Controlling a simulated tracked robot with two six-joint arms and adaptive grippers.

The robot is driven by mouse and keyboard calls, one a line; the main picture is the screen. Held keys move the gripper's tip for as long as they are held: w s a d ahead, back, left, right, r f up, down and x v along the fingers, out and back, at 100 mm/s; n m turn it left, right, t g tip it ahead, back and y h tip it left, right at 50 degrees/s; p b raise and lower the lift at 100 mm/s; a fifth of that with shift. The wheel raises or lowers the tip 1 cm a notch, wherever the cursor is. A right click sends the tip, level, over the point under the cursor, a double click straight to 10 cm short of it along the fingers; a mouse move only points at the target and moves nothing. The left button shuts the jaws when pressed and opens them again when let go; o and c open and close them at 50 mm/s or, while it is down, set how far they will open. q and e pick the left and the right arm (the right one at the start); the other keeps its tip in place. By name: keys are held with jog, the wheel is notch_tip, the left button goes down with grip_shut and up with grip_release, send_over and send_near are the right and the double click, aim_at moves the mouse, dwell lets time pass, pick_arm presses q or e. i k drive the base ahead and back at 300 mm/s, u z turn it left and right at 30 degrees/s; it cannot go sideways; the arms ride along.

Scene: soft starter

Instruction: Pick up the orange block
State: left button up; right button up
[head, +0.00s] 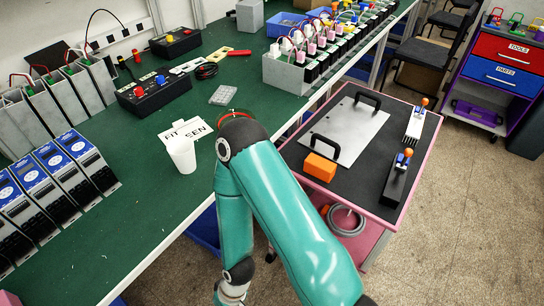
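The orange block (319,167) lies on the dark top of a pink cart (408,212), near the cart's left edge. It is close to the lower handle of a grey metal plate. Nothing is holding it. One teal arm of mine, apparently the right, rises from the bottom of the head view, bends at the elbow and folds back down left of the cart. Its wrist reaches the bottom edge, and its gripper is out of the picture. My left gripper is not in view.
The metal plate (345,130) has two black handles. Two orange-knobbed toggle clamps (397,178) are on the cart's right side. A green workbench (150,220) on the left carries a white cup (182,154) and electrical units. Open floor lies right of the cart.

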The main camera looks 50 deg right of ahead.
aim_at(324, 169)
jog(key=u, duration=0.5)
jog(key=k, duration=0.95)
jog(key=z, duration=0.85)
jog(key=i, duration=0.3)
jog(key=z, duration=0.3)
